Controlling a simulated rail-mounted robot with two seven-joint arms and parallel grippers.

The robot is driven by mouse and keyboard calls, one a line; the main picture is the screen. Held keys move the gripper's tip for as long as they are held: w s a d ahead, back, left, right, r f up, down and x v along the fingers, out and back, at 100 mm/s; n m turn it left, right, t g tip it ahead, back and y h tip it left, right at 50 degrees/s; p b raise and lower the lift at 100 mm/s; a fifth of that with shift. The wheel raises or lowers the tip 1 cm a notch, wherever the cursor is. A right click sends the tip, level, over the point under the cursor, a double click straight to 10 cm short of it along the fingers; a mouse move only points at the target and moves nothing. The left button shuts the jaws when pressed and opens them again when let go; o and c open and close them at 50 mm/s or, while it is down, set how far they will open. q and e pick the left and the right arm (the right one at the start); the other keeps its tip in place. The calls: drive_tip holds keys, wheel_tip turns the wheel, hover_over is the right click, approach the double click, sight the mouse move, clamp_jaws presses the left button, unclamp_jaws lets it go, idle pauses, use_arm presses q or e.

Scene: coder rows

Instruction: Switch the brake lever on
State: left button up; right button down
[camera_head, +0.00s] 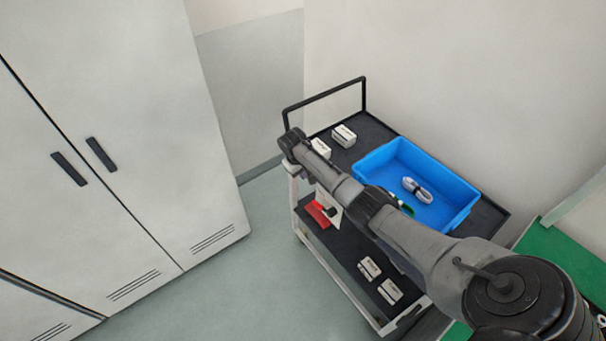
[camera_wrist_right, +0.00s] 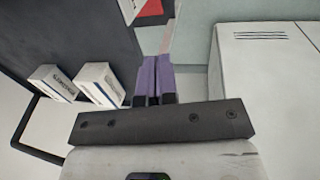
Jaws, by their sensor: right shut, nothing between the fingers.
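I cannot pick out the brake lever for certain. A red piece (camera_head: 317,213) shows beside a white panel (camera_head: 329,200) at the trolley's left side, below the top shelf; I cannot tell whether it belongs to the lever. The red piece also shows at the top edge of the right wrist view (camera_wrist_right: 150,9). My right gripper (camera_wrist_right: 158,62) has its purple fingers together and empty, pointing toward the red piece beside the top shelf's edge. In the head view my right arm reaches over the trolley and mostly hides its gripper. My left gripper is out of view.
The trolley's black top shelf (camera_head: 375,135) holds white boxes (camera_head: 344,136) and a blue tray (camera_head: 456,190) with a grey-white item (camera_head: 417,190). More boxes (camera_head: 370,268) sit on the lower shelf. A black handle (camera_head: 325,93) rises at the back. Grey cabinets (camera_head: 110,130) stand left across clear floor.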

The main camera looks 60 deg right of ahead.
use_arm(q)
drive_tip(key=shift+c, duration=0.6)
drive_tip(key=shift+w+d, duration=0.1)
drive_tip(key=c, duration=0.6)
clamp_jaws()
use_arm(e)
drive_tip(key=s+a+f+n+t, duration=0.1)
drive_tip(key=s+a+f+n, duration=0.15)
drive_tip(key=s+a, duration=0.35)
drive_tip(key=s+a+f+n, duration=0.1)
drive_tip(key=s+a+f, duration=0.2)
drive_tip(key=a, duration=0.6)
drive_tip(key=s+a+f+n+t, duration=0.1)
drive_tip(key=s+a+f, duration=0.2)
drive_tip(key=s+a, duration=0.3)
drive_tip(key=s+a+r+t+y, duration=0.1)
drive_tip(key=s+a+r, duration=0.4)
drive_tip(key=s, duration=0.4)
drive_tip(key=s+a+r+n+t+y, duration=0.1)
drive_tip(key=s+a+r, duration=0.4)
drive_tip(key=s+a, duration=0.3)
drive_tip(key=shift+s+a+t, duration=0.25)
drive_tip(key=shift+s+t, duration=0.05)
drive_tip(key=shift+s, duration=0.05)
